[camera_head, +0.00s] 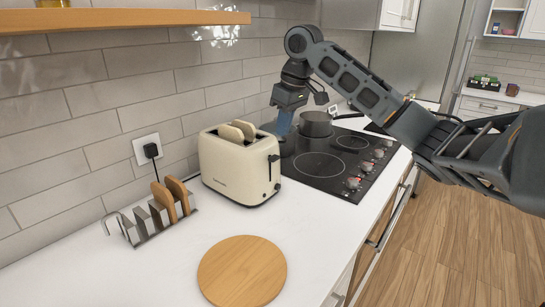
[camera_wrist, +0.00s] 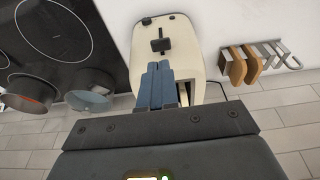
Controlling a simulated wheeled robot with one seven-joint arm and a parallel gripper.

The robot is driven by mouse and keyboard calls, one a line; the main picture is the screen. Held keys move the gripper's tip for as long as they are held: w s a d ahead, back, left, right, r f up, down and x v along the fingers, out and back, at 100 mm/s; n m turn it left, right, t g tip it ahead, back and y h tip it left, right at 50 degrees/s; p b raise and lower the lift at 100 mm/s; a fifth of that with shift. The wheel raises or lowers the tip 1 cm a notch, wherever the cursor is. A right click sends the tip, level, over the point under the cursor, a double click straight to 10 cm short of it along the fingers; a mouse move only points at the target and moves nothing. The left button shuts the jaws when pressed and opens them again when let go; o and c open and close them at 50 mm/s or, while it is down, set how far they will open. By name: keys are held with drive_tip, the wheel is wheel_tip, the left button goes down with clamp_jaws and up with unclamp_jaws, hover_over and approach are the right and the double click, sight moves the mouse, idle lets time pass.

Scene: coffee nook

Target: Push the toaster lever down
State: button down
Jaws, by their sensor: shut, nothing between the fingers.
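The cream toaster (camera_head: 230,172) stands upright on the counter, with two pale bread slices (camera_head: 238,130) sticking out of its slots. Its dark lever (camera_head: 273,158) is high on the end face toward the hob. My gripper (camera_head: 283,128) points down beside that end, higher than the lever. In the wrist view, the toaster (camera_wrist: 195,50) lies ahead and the lever (camera_wrist: 159,45) shows just beyond the blue fingertips (camera_wrist: 158,66). The fingers are together with nothing between them. I see a gap between fingertips and lever in the picture, but cannot tell its depth.
The black hob (camera_head: 325,160) with pots (camera_head: 316,124) lies right of the toaster. A toast rack (camera_head: 150,222) with toast stands left, below a plugged-in socket. A round wooden board (camera_head: 242,272) lies in front. The tiled wall is close behind; a shelf (camera_head: 120,18) hangs above.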

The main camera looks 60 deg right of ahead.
sight(275, 157)
drive_tip(key=shift+f, duration=0.1)
drive_tip(key=b+x, duration=0.5)
drive_tip(key=x, duration=0.1)
drive_tip(key=shift+w+f+b, duration=0.1)
drive_tip(key=shift+f+b, duration=0.3)
idle(0.3)
wheel_tip(275, 157, down, 7)
drive_tip(key=b, duration=0.2)
drive_tip(key=shift+r+b, duration=0.2)
drive_tip(key=shift+b, duration=0.15)
drive_tip(key=s, duration=0.1)
drive_tip(key=s+p, duration=0.1)
drive_tip(key=s+r, duration=0.1)
drive_tip(key=shift+a+p, duration=0.3)
drive_tip(key=shift+a, duration=0.05)
